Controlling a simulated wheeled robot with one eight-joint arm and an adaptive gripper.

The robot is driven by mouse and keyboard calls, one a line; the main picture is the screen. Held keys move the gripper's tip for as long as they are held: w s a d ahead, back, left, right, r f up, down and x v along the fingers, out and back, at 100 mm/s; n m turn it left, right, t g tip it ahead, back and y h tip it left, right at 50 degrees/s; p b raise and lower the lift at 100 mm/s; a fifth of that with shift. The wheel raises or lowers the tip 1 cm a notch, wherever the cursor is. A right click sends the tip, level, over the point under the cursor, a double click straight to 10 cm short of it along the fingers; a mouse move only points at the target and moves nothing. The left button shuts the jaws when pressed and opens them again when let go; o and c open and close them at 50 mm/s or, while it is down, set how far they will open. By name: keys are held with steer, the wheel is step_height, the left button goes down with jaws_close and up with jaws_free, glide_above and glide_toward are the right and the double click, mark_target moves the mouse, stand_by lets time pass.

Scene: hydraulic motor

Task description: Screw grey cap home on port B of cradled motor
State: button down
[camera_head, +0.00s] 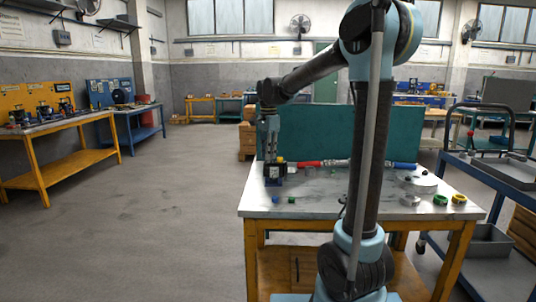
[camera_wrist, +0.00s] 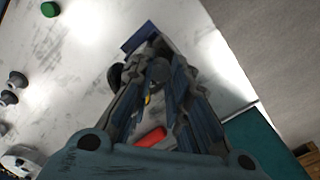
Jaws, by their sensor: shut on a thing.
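The motor (camera_head: 273,171) is a small dark block, upright at the left end of the workbench top. My gripper (camera_head: 272,152) comes down on it from above. In the wrist view, my gripper (camera_wrist: 158,75) is shut on a small dark grey round thing (camera_wrist: 158,69), likely the grey cap. The motor's dark body and a blue edge (camera_wrist: 139,37), perhaps of the cradle, show just beyond the fingertips. The fingers hide most of the motor. I cannot tell how the cap sits on port B or its thread.
A red-handled tool (camera_head: 308,164) lies right of the motor. A teal panel (camera_head: 320,130) stands behind the bench.

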steer(key=m, duration=0.4)
steer(key=shift+m, duration=0.3)
steer(key=m, duration=0.4)
stand_by(0.3)
steer(key=c, duration=1.7)
jaws_free()
